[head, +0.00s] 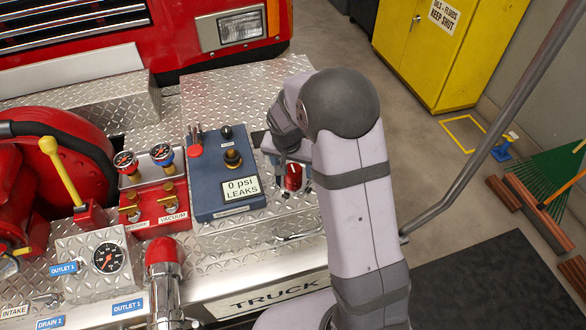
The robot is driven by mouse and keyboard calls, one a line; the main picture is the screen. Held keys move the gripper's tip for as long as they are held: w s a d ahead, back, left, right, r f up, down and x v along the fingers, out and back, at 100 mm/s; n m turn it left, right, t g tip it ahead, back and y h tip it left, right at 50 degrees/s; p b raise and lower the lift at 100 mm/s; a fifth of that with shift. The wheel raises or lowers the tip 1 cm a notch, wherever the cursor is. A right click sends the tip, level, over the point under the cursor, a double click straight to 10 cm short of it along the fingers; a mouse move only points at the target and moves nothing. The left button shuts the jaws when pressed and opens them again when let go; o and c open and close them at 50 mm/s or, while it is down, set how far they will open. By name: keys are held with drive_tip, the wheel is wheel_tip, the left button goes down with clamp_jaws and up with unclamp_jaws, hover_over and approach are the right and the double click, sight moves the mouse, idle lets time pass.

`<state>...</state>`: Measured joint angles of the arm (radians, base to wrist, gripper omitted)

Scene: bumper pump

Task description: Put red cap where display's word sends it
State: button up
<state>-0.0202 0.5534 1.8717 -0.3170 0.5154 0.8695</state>
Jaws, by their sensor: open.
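The display (241,189) on the blue box (205,205) reads "0 psi LEAKS". A red domed cap (162,252) sits on the upright metal outlet pipe at the front edge of the deck. A small red cylindrical thing (292,178) stands on the deck right of the blue box; I cannot tell exactly what it is. My gripper (289,163) is open, close over this red thing. The wrist and arm hide part of the gripper, so I cannot tell whether the fingers touch it.
A red valve block (157,207) with brass knobs carries a "VACUUM" label, with two gauges behind it. A pressure gauge (107,258) stands near labels "OUTLET 1", "DRAIN 1" and "INTAKE". A yellow lever (60,170) rises at left. Bare tread plate (230,240) lies in front of the blue box.

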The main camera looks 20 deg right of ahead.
sight(293, 168)
drive_tip(key=shift+w+f, duration=0.1)
drive_tip(key=shift+f, duration=0.3)
drive_tip(key=c, duration=1.4)
drive_tip(key=shift+r, duration=0.15)
wheel_tip(293, 168, up, 10)
drive_tip(key=b, duration=0.2)
drive_tip(key=shift+b, duration=0.35)
